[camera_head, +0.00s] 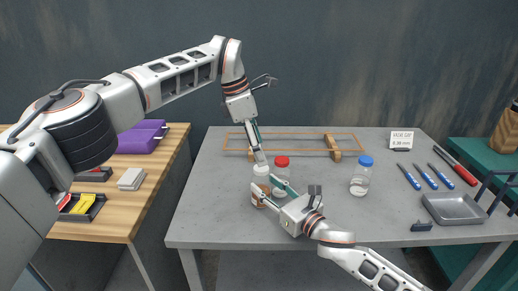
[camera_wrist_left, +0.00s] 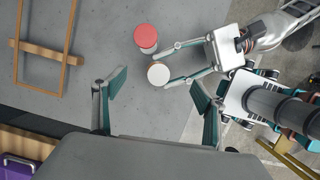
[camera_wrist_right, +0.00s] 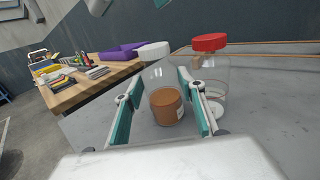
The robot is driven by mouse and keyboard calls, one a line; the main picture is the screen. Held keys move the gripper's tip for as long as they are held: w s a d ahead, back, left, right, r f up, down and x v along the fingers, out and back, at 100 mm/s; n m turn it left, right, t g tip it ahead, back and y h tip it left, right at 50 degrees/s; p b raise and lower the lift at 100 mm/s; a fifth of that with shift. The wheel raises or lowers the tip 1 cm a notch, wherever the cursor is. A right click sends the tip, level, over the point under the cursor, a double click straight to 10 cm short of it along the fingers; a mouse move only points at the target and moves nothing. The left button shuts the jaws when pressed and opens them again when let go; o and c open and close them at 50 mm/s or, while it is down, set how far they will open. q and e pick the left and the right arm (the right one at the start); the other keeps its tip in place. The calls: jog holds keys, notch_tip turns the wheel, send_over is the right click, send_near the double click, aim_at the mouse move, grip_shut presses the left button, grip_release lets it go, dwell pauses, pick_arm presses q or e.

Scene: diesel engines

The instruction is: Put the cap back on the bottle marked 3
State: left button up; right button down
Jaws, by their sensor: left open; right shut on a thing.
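A clear bottle with brown contents (camera_head: 260,190) stands on the grey table. My right gripper (camera_head: 266,187) is shut around its body from the right side; the right wrist view shows the bottle (camera_wrist_right: 166,104) between the fingers. A white cap (camera_head: 261,170) sits at the bottle's top; it also shows in the right wrist view (camera_wrist_right: 154,49) and from above in the left wrist view (camera_wrist_left: 158,74). Whether it is screwed down I cannot tell. My left gripper (camera_head: 259,153) is open, pointing down above the cap. The bottle's label is too small to read.
A red-capped jar (camera_head: 281,176) stands close beside the bottle. A blue-capped jar (camera_head: 361,178) stands to the right. A wooden frame (camera_head: 334,148) lies behind. Blue-handled tools (camera_head: 409,177), a metal tray (camera_head: 455,209) and a small sign (camera_head: 401,139) are at the right.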

pick_arm(q)
jog(key=v, duration=1.1)
jog(key=shift+r, duration=0.2)
pick_arm(e)
jog(key=c, duration=1.2)
grip_release()
jog(key=shift+s+d, duration=0.1)
jog(key=v, duration=1.1)
jog(key=shift+s+d, duration=0.2)
jog(key=shift+s, duration=0.1)
